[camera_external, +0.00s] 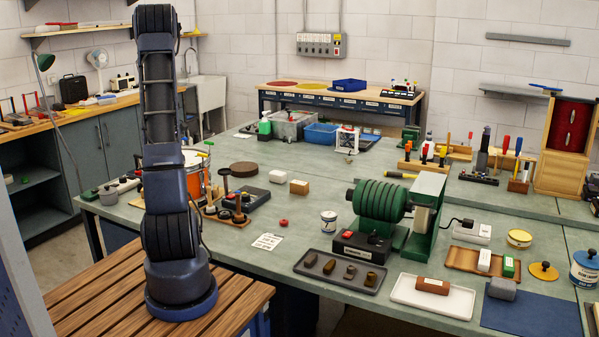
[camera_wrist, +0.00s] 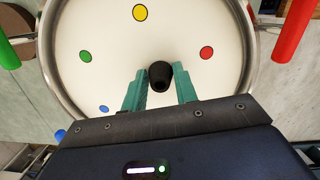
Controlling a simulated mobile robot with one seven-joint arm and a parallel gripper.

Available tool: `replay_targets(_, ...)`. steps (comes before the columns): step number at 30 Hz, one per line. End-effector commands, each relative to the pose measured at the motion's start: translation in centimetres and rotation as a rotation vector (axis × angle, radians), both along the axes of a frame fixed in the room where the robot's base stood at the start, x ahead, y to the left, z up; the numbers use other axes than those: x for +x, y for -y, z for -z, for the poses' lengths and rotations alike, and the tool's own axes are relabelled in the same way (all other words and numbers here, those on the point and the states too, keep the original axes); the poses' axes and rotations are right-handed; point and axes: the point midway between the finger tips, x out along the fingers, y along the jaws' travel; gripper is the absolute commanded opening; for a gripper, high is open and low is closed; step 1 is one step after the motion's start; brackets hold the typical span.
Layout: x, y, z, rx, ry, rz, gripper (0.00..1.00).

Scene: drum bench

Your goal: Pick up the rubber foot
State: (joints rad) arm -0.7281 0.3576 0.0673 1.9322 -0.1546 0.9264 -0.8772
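A small black rubber foot (camera_wrist: 160,76) is between the two green fingers of my gripper (camera_wrist: 160,83) in the wrist view. The fingers stand only about the foot's width apart and appear shut on it near their tips. Behind it is the pale round drum head (camera_wrist: 125,50) with coloured dots and a metal rim. I cannot tell whether the foot touches the head. In the external view the drum (camera_external: 206,163) shows partly behind my arm, with an orange shell. My gripper and the foot are hidden there.
Red (camera_wrist: 293,35) and green (camera_wrist: 6,45) handles stand beside the drum rim in the wrist view. On the bench (camera_external: 230,255), a dark tray (camera_external: 376,278) with several small pieces, a green machine (camera_external: 378,200) and a white tray (camera_external: 455,306) stand right of my arm.

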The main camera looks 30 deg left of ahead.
Motion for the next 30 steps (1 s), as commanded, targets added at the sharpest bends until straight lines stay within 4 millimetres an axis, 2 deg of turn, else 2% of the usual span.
replay_targets(1, 0.0, 0.0, 0.0, 0.0, 0.0, 0.0, 0.13)
replay_targets(2, 0.0, 0.0, 0.0, 0.0, 0.0, 0.0, 0.07)
replay_targets(12, 0.0, 0.0, 0.0, 0.0, 0.0, 0.0, 0.06)
replay_targets(17, 0.1, 0.0, -0.9, 0.002, 0.002, 0.001, 0.06)
replay_targets(23, 0.1, -0.1, -4.4, 0.004, 0.003, 0.0, 0.06)
replay_targets(30, 0.1, 0.0, -10.7, 0.004, 0.002, 0.001, 0.06)
